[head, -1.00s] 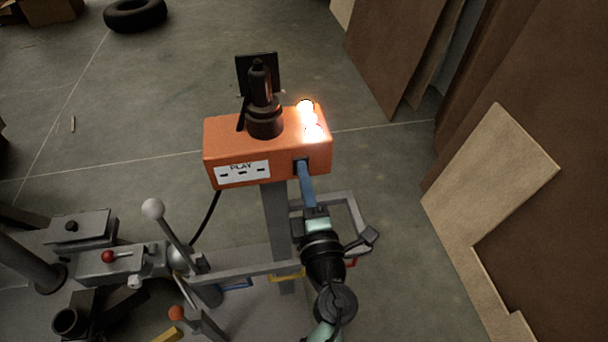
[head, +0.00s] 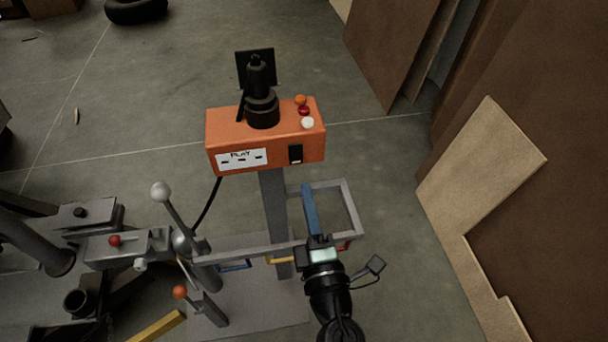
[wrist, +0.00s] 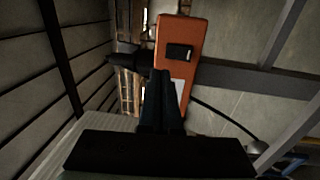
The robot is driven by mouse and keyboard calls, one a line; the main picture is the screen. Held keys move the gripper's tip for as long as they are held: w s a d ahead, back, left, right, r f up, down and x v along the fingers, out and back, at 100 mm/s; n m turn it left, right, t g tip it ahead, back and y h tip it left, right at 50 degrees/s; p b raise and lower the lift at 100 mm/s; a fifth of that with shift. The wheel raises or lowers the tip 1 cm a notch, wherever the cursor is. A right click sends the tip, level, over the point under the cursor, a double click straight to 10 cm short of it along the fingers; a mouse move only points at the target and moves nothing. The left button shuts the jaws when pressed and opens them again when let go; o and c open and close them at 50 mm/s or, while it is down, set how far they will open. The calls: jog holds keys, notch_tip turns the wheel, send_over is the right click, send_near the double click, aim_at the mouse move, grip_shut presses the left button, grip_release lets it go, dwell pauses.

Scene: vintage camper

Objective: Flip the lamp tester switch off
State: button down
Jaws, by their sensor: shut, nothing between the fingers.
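The lamp tester is an orange box (head: 225,128) on a grey post in the head view, with a black socket piece on top. Its small black switch (head: 295,154) is on the front face at the right; it also shows in the wrist view (wrist: 180,52). The lamps on top, orange (head: 300,100), red (head: 304,111) and white (head: 307,123), are unlit. My gripper (head: 307,187) is shut and empty, its blue fingers below the box and apart from the switch. In the wrist view the closed fingers (wrist: 161,75) point toward the box, just short of the switch in the picture.
A grey frame (head: 350,205) surrounds the area by my gripper. Levers with a white knob (head: 160,191) and an orange knob (head: 180,291) stand at the left. Brown boards (head: 520,170) lean at the right. The floor behind the box is open.

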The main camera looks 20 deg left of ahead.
jog(key=s, duration=0.1)
jog(key=s+d, duration=0.2)
jog(key=shift+s+d+r, duration=0.2)
jog(key=shift+r, duration=0.1)
dwell(0.3)
jog(key=w+d+r+m+t+h, duration=0.1)
jog(key=d+r+m+t+h, duration=0.4)
jog(key=r, duration=0.7)
jog(key=w+d+r+m+t+h, duration=0.15)
jog(key=d+r+m+h, duration=0.25)
jog(key=r+m, duration=0.6)
jog(key=w+d+r+m+t+h, duration=0.1)
jog(key=d+r+m+t+h, duration=0.3)
jog(key=r, duration=1.1)
jog(key=s+r+m+y+p, duration=0.1)
jog(key=s+r+m+p, duration=0.2)
jog(key=r+p, duration=0.5)
jog(key=s+a+r+m+y+p, duration=0.1)
jog(key=s+r+p, duration=0.3)
jog(key=r, duration=1.8)
jog(key=m+t+p, duration=0.1)
jog(key=p, duration=0.4)
jog(key=shift+s+a+r+m, duration=0.2)
jog(key=shift+a+r+m, duration=0.1)
jog(key=shift+m, duration=0.1)
